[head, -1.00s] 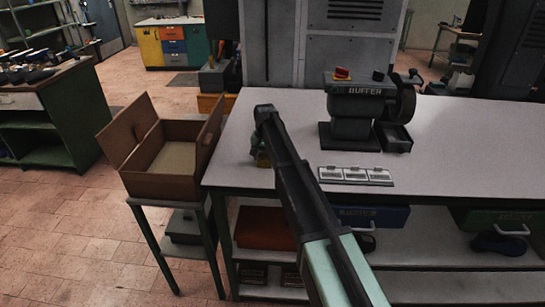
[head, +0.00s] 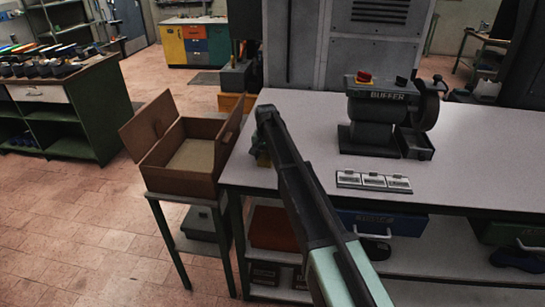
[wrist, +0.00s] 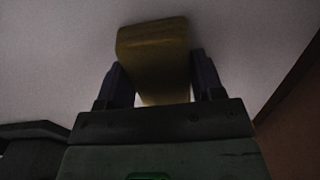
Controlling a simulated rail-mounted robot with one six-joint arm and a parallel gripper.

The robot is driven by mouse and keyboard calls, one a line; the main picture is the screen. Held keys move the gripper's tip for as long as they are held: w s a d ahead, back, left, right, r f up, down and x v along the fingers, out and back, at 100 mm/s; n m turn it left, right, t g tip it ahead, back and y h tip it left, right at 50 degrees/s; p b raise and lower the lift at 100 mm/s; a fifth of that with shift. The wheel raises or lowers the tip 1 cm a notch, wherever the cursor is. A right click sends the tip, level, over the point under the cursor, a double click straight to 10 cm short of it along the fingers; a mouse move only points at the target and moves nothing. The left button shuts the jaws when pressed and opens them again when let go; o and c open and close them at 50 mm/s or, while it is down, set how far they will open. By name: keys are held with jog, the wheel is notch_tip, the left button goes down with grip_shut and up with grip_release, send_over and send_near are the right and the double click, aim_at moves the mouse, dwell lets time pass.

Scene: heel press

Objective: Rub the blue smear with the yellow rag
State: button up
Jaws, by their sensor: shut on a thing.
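The yellow rag (wrist: 153,50) is between the two fingers of my gripper (wrist: 160,78), which is shut on it in the wrist view. It looks like a folded pad reaching past the fingertips, with the pale bench top beyond it. In the head view my gripper (head: 262,148) is over the left end of the bench (head: 300,105), and only a bit of the rag (head: 263,160) shows beneath it. I cannot tell whether the rag touches the bench top. I see no blue smear in either view; my arm covers part of the bench.
An open cardboard box (head: 180,178) on a small stand (head: 170,240) is close to the bench's left end. A buffer machine (head: 375,120) and a panel of labelled cards (head: 374,181) are on the bench to the right. Drawers and a shelf are below.

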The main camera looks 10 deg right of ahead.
jog(key=shift+w+a, duration=0.2)
jog(key=shift+a, duration=0.5)
jog(key=shift+r, duration=0.1)
jog(key=shift+s+d, duration=0.25)
jog(key=shift+d, duration=0.65)
jog(key=shift+s+d, duration=0.2)
jog(key=shift+d, duration=0.7)
jog(key=shift+s+d, duration=0.25)
jog(key=shift+d, duration=0.6)
jog(key=shift+s+d, duration=0.25)
jog(key=shift+d, duration=0.55)
jog(key=shift+s+d, duration=0.25)
jog(key=shift+d, duration=0.8)
jog(key=shift+s+d, duration=0.25)
jog(key=shift+d, duration=0.75)
notch_tip(320, 180, up, 6)
jog(key=p, duration=0.6)
